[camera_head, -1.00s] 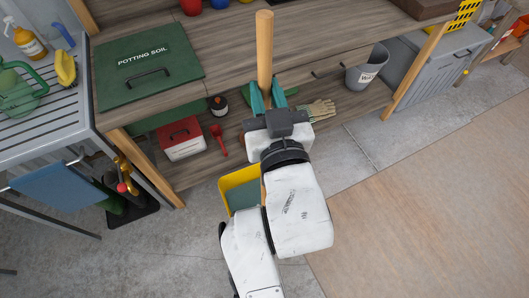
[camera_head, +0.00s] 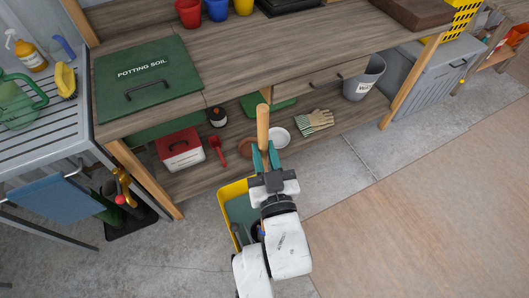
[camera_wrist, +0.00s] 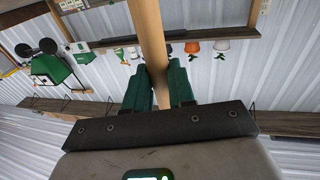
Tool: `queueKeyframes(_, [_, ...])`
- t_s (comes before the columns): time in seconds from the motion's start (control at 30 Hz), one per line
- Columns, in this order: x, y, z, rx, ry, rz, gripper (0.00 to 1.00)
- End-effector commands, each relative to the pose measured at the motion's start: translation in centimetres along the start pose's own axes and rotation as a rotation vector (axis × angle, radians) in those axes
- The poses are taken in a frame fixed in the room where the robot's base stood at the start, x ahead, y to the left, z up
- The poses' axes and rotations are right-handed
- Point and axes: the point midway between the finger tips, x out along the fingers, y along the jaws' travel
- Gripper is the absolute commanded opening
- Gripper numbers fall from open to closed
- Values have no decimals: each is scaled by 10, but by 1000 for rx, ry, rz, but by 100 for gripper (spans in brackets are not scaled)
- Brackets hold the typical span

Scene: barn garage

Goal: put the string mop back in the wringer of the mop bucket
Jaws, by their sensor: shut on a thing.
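The string mop's wooden handle (camera_head: 263,122) stands up between the teal fingers of my gripper (camera_head: 265,158). My gripper is shut on the handle near its upper end. The wrist view also shows the handle (camera_wrist: 149,38) rising between the fingers (camera_wrist: 160,88). The yellow mop bucket (camera_head: 231,188) stands on the floor, below and just left of my gripper. My arm covers its right part. The mop's strings are hidden, so I cannot tell whether they are in the wringer.
A wooden workbench (camera_head: 300,50) stands behind the bucket. Its low shelf holds a red-and-white box (camera_head: 180,149), a red scoop (camera_head: 217,150), gloves (camera_head: 315,121) and a grey bin (camera_head: 364,79). A slatted table (camera_head: 35,110) is at the left. The floor at right is clear.

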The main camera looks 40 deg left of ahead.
Motion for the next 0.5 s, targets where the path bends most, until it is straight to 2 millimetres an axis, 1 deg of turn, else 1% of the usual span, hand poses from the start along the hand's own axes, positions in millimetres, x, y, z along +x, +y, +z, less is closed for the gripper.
queueKeyframes(0.27, [0,0,-1,-2,8,0,0])
queueKeyframes(0.4, [0,0,3,-2,8,0,0])
queueKeyframes(0.43, [0,0,5,0,2,0,25])
queueKeyframes(0.5, [0,0,4,0,1,0,31])
